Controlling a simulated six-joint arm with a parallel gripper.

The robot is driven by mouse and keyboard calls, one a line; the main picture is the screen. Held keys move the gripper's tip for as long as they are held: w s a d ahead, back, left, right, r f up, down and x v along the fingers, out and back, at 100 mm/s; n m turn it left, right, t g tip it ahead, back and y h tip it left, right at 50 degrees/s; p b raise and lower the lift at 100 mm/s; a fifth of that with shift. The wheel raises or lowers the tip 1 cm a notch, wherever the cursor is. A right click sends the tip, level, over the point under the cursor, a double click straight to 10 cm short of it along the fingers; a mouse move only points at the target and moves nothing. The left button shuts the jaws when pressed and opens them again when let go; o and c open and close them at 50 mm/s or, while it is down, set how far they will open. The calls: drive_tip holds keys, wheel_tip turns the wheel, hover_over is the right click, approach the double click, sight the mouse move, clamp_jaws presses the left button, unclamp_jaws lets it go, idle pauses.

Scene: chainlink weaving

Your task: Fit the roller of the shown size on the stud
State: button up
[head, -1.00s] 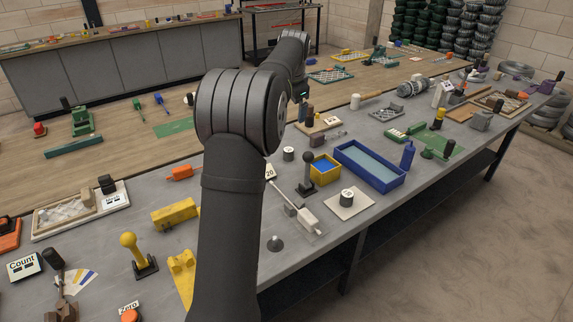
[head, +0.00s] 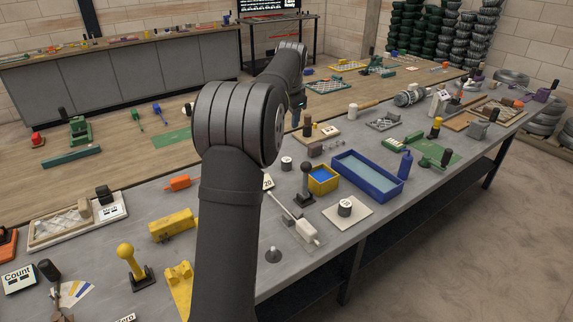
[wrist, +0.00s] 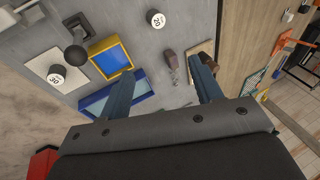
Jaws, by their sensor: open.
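A white roller with a dark top (head: 286,163) stands on the grey table; in the wrist view this roller (wrist: 155,18) reads 20. A second roller (head: 345,208) stands on a pale square plate (head: 358,217); in the wrist view it (wrist: 57,74) reads 30. A card reading 20 (head: 268,182) stands partly behind my arm. A small grey piece with a round base (head: 273,255) is near the table's front edge; I cannot tell if it is the stud. My gripper (wrist: 163,78) is open and empty, above the table, apart from both rollers.
A blue tray (head: 398,191), a yellow bin with a blue inside (head: 334,186) and a black-knobbed lever (head: 306,180) stand near the rollers. A white block with a rod (head: 306,230) lies in front.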

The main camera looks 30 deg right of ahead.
drive_tip(key=w+a+f+n+g+h, duration=0.1)
drive_tip(key=w+f+n+g+h, duration=0.1)
drive_tip(key=w+f+n, duration=0.5)
drive_tip(key=m, duration=0.1)
hover_over(287, 160)
drive_tip(key=a, duration=0.2)
wheel_tip(287, 160, down, 12)
drive_tip(key=shift+s+f, duration=0.15)
drive_tip(key=shift+s+x, duration=0.2)
drive_tip(key=shift+x, duration=2.6)
drive_tip(key=c, duration=1)
drive_tip(key=shift+c, duration=0.3)
